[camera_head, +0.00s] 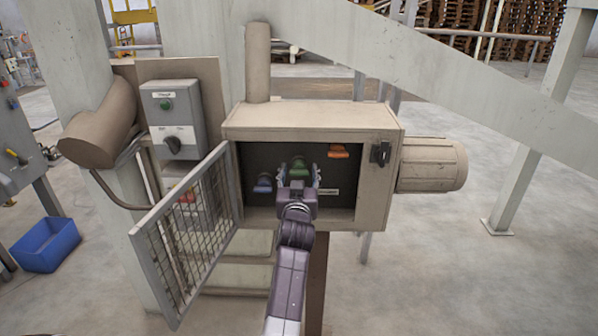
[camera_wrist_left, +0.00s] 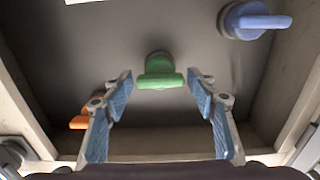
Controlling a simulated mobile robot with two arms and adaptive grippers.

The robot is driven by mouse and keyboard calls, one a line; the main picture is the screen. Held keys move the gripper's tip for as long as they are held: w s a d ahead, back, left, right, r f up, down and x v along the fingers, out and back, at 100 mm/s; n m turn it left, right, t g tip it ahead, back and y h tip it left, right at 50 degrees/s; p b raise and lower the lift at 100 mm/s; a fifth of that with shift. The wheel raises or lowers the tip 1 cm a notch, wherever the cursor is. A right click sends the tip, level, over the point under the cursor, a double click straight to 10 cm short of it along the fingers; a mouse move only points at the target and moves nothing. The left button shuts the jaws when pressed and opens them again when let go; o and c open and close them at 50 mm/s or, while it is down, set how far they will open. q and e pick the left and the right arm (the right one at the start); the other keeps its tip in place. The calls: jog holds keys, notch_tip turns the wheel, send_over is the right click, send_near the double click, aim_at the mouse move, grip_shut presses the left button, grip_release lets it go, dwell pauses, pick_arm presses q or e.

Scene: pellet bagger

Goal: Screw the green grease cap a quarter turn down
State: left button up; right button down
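The green grease cap (camera_head: 298,163) sits on the dark back wall inside the open box, between a blue cap and an orange cap. In the left wrist view the green cap (camera_wrist_left: 159,72) has a wide bar-like grip across it. My left gripper (camera_head: 298,176) reaches into the box in front of the green cap. In the left wrist view the left gripper's (camera_wrist_left: 158,88) blue-padded fingers are spread wide on either side of the green cap, with gaps showing, so it is open and apart from it. My right gripper is not in view.
A blue cap (camera_head: 263,184) and an orange cap (camera_head: 338,151) sit on the same back wall. The mesh door (camera_head: 187,235) hangs open at the left. A black latch (camera_head: 380,153) is on the box's right front. A control box (camera_head: 172,118) stands left.

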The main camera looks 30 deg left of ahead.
pick_arm(q)
jog(key=c, duration=0.5)
jog(key=shift+f, duration=0.1)
jog(key=c, duration=0.4)
jog(key=shift+m, duration=1)
jog(key=m+p, duration=0.1)
jog(key=m, duration=0.3)
jog(key=shift+w+m, duration=0.1)
jog(key=shift+m, duration=0.2)
jog(key=m+p, duration=0.1)
jog(key=m, duration=0.1)
jog(key=shift+m, duration=0.3)
jog(key=m+p, duration=0.1)
jog(key=m, duration=0.4)
jog(key=shift+m+p, duration=0.6)
jog(key=shift+m, duration=1.1)
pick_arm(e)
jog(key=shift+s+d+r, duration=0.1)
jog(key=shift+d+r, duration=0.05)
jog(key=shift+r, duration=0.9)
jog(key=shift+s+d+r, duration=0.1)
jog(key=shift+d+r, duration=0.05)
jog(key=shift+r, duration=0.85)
